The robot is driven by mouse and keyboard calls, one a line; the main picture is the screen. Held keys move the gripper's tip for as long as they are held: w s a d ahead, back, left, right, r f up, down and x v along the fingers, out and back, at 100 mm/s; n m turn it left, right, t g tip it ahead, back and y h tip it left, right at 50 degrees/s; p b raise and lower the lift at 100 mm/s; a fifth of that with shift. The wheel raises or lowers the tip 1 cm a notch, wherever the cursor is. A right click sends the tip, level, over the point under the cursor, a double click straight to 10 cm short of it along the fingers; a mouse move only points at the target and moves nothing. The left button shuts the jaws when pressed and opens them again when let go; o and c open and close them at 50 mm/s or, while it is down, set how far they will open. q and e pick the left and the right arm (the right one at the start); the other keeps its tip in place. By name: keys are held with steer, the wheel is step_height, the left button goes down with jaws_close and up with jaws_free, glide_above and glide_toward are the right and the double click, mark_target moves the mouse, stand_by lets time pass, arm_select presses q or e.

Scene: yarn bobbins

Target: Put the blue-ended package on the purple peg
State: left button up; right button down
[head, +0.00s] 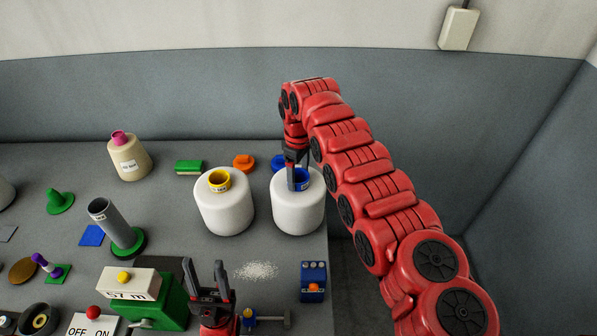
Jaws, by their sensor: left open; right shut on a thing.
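The blue-ended package (298,212) is a fat white bobbin with a blue tube end. It stands upright near the table's right edge. My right gripper (293,181) comes down from above and is shut on its blue end; whether the package is lifted I cannot tell. The purple peg (43,262), small and purple with a pale band, leans on a green square base at the far left front. My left gripper (207,266) is open and empty at the front middle, well right of the peg.
A yellow-ended white bobbin (224,208) stands just left of the package. A grey tube on a green base (118,224), a green box with a white top (151,305) and a cream cone (130,160) stand further left. White granules (257,270) lie in front.

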steer(key=shift+f+b, duration=0.3)
stand_by(0.5)
jaws_free()
steer(key=shift+r, duration=0.15)
step_height(320, 180, up, 17)
steer(key=p, duration=0.8)
steer(key=shift+p, duration=0.35)
steer(key=shift+s, duration=0.15)
